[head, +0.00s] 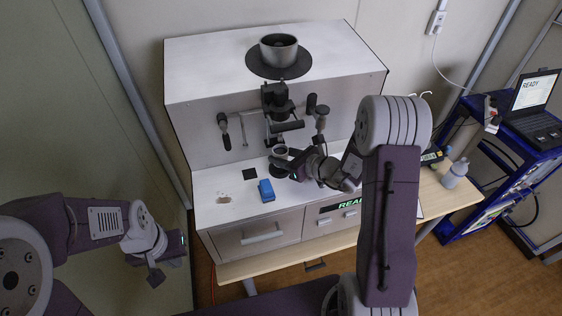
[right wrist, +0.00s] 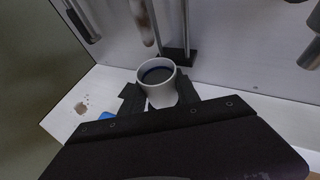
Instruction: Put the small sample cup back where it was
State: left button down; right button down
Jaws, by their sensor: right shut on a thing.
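The small sample cup (right wrist: 158,82) is pale grey-white with dark contents. In the right wrist view it stands upright between the two dark fingers of my right gripper (right wrist: 160,95), which is shut on it. In the head view the cup (head: 280,151) is in my right gripper (head: 282,158) over the analyser's white lower deck, below the dark central spout. A dark round spot shows just under it, partly hidden by the gripper. My left gripper (head: 170,262) is at the lower left, away from the analyser; its finger gap is unclear.
The white analyser (head: 200,120) carries a metal bowl (head: 279,50) on top and hanging handles at its front. On the deck lie a black square (head: 250,174), a blue block (head: 266,190) and brown crumbs (head: 224,199). A bottle (head: 455,174) and blue cart (head: 515,150) are at right.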

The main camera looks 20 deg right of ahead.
jog(key=shift+w, duration=0.3)
notch_tip(320, 180, down, 4)
jog(key=shift+s+r+b, duration=0.1)
jog(key=shift+b, duration=1)
jog(key=shift+r, duration=0.1)
jog(key=c, duration=0.9)
grip_release()
